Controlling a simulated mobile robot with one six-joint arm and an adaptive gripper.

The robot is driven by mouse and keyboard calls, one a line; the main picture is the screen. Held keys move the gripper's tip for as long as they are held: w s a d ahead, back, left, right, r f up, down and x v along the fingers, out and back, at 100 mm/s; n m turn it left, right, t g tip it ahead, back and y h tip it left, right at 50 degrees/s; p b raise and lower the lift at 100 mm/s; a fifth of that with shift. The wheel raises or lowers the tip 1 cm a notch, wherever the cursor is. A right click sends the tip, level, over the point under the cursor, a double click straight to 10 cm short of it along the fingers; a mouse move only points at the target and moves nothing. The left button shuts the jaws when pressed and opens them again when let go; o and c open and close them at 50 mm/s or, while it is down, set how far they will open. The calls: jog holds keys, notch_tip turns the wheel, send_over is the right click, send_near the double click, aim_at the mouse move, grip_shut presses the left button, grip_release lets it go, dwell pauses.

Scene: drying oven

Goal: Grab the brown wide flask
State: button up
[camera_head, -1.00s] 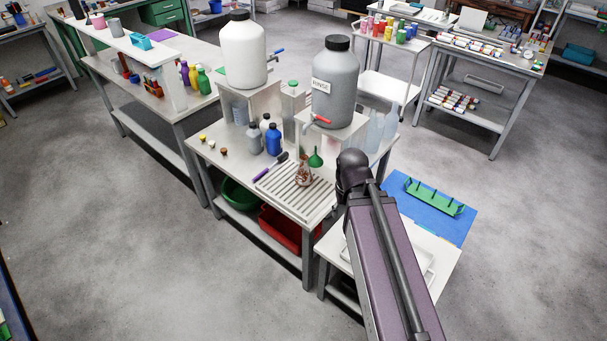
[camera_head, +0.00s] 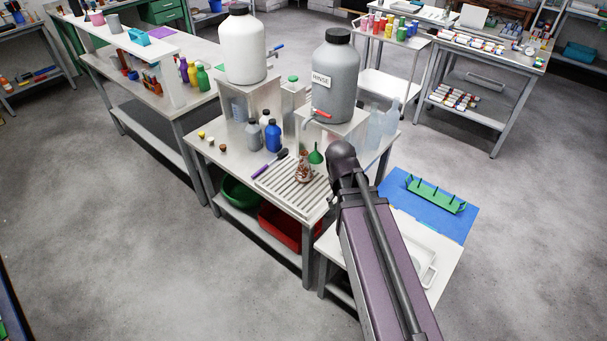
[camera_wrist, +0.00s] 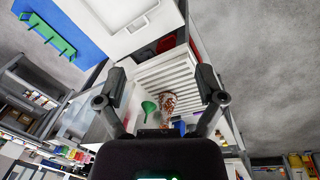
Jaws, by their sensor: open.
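The brown flask (camera_head: 304,168) stands on the ribbed white drain rack (camera_head: 283,196) in front of the grey rinse container. In the wrist view the flask (camera_wrist: 167,103) shows between my fingers but farther off, over the rack's slats. My gripper (camera_wrist: 162,82) is open and empty, its two fingers spread to either side of the flask. In the head view my arm comes in from the lower right and hides the gripper.
A green funnel (camera_head: 315,154) stands close behind the flask. A purple-handled brush (camera_head: 270,165) lies at the rack's left. The large grey rinse container (camera_head: 334,80) with a red tap and a blue bottle (camera_head: 273,136) stand behind. A white tray (camera_head: 428,272) lies right of my arm.

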jog(key=w+a+f+n+t+h+b, duration=0.2)
jog(key=w+a+f+n+h+b, duration=0.25)
jog(key=w, duration=0.45)
jog(key=w+a+f+n+t+h+b, duration=0.1)
jog(key=w+f+n+t+b, duration=0.15)
jog(key=w+n+b, duration=0.45)
jog(key=w+a+f+n+t+h+b, duration=0.1)
jog(key=w+a+n+t+b, duration=0.3)
jog(key=w+a+n, duration=0.6)
jog(key=w+n+h+b, duration=0.1)
jog(key=w+n+b, duration=0.1)
jog(key=w, duration=0.1)
jog(key=shift+a, duration=0.3)
jog(key=shift+f+n, duration=0.15)
jog(key=shift+n, duration=0.1)
jog(key=b, duration=0.4)
send_over(304, 166)
jog(key=s+a, duration=0.1)
jog(key=a, duration=0.2)
jog(key=shift+s+f, duration=0.1)
jog(key=shift+f, duration=1.75)
jog(key=shift+d+f, duration=0.1)
jog(key=shift+d, duration=0.05)
